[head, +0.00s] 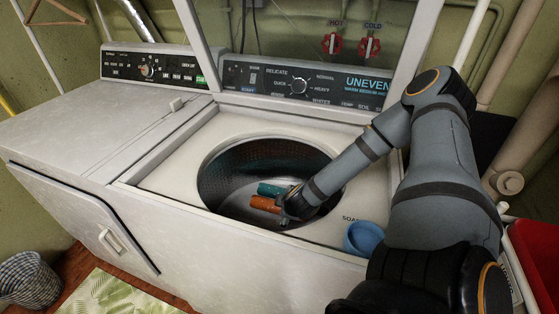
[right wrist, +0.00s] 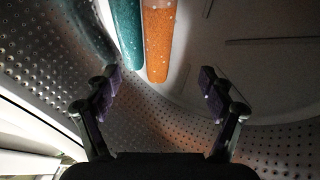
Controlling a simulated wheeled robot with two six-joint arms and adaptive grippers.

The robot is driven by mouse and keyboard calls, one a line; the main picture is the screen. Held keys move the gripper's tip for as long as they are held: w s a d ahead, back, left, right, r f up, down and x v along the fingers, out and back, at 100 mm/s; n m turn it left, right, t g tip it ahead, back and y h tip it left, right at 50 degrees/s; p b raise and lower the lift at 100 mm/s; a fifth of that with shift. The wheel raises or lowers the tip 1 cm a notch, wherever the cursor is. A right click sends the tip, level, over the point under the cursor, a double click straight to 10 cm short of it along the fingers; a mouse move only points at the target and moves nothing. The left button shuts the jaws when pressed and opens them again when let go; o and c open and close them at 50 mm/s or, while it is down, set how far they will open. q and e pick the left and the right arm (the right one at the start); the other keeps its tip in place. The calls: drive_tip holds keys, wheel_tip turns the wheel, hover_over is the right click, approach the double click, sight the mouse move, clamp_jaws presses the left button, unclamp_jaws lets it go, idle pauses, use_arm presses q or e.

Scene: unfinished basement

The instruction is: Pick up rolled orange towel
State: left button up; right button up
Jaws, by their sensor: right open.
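The rolled orange towel (head: 265,204) lies inside the washer drum beside a rolled teal towel (head: 272,189). In the right wrist view the orange towel (right wrist: 158,45) is ahead of the fingers and between their lines, with the teal towel (right wrist: 127,35) just to its left. My right gripper (head: 287,214) reaches down into the drum near the right end of the orange towel. In the right wrist view its two fingers (right wrist: 163,88) are spread apart with nothing between them. My left gripper is not in view.
The round drum opening (head: 225,148) and its perforated wall surround my right gripper. The raised lid stands behind. A blue cup (head: 363,238) sits on the washer's front right. A dryer (head: 90,120) stands to the left, with a basket (head: 28,281) on the floor.

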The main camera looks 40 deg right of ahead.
drive_tip(key=b+x, duration=0.3)
drive_tip(key=x, duration=0.2)
drive_tip(key=shift+f, duration=0.25)
drive_tip(key=shift+w+d, duration=0.1)
drive_tip(key=shift+w, duration=0.05)
drive_tip(key=b+x, duration=0.1)
drive_tip(key=x, duration=0.4)
drive_tip(key=shift+w+d, duration=0.15)
drive_tip(key=shift+w, duration=0.05)
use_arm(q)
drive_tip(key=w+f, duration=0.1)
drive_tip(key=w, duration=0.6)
use_arm(e)
drive_tip(key=shift+s+r, duration=0.1)
drive_tip(key=shift+r, duration=0.05)
drive_tip(key=c, duration=1.3)
wheel_tip(320, 180, up, 9)
drive_tip(key=p, duration=0.4)
drive_tip(key=shift+r, duration=0.2)
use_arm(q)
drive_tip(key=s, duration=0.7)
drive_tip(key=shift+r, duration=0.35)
use_arm(e)
drive_tip(key=shift+r, duration=0.3)
